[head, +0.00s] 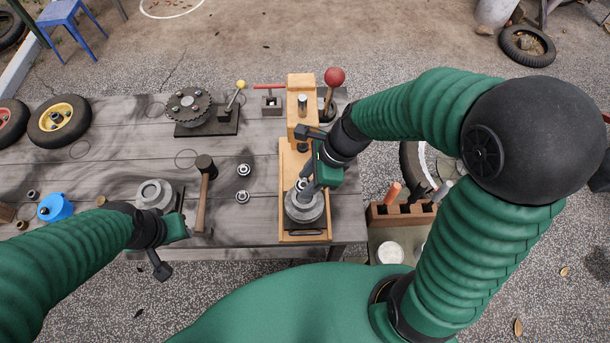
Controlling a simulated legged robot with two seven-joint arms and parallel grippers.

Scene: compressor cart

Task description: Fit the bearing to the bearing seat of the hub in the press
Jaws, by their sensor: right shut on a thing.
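The press (301,85) is a wooden frame with a steel ram and a red-knobbed lever, at the right end of the table. The grey hub (305,208) sits on the press base. My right gripper (304,187) is over the hub, shut on a small shiny bearing (301,184) at the hub's centre. The fingers partly hide it, and I cannot tell whether it touches the seat. My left gripper (186,230) is low at the table's front edge, away from the press; its fingers are too small to read.
Two other bearings (243,170) and a hammer (204,185) lie left of the press. Another grey hub (155,195) is near my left wrist. A gear fixture (193,108) stands at the back. A brown tool holder (402,214) is right of the table.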

